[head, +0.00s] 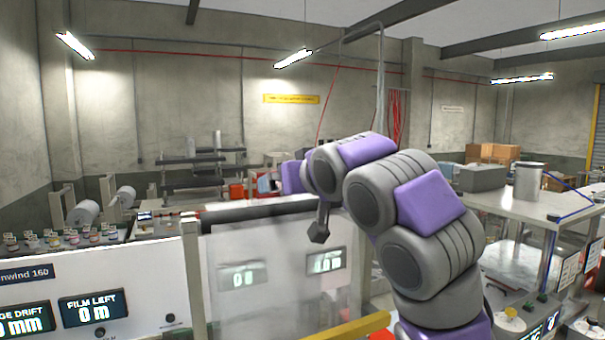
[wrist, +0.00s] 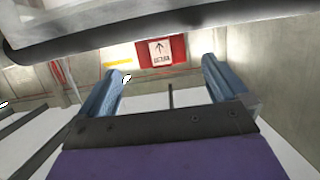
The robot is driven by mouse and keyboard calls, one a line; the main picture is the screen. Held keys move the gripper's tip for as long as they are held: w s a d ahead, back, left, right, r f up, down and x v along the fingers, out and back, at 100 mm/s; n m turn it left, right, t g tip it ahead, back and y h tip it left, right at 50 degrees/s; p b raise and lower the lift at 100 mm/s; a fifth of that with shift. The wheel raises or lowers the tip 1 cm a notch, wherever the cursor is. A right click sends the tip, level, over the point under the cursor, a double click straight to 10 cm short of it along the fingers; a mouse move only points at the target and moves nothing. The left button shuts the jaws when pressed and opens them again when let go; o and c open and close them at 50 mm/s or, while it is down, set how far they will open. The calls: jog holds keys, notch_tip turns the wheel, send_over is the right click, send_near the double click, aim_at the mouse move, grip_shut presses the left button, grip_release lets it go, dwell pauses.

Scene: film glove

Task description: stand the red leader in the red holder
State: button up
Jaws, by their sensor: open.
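My gripper (wrist: 164,65) shows in the wrist view with its two blue fingers spread wide and nothing held between them. Beyond the fingers is a red panel (wrist: 160,50) with a white label bearing an up arrow; I cannot tell whether it belongs to the red holder. I cannot make out the red leader in either view. In the head view my purple and grey arm reaches toward the middle, and its links hide most of the gripper and what lies behind it.
A dark roller (head: 258,211) lies across a machine with a translucent sheet (head: 235,285) below it. A dark bar (wrist: 150,22) crosses above the fingers in the wrist view. A bench with a metal canister (head: 528,181) stands at right. Small spools (head: 72,238) stand at left.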

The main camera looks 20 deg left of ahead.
jog(key=p+x, duration=0.1)
jog(key=x, duration=0.9)
jog(key=shift+w+a+f, duration=0.1)
jog(key=shift+w+f, duration=0.05)
jog(key=shift+w, duration=0.05)
jog(key=shift+c, duration=0.3)
jog(key=shift+p, duration=0.3)
jog(key=c, duration=0.7)
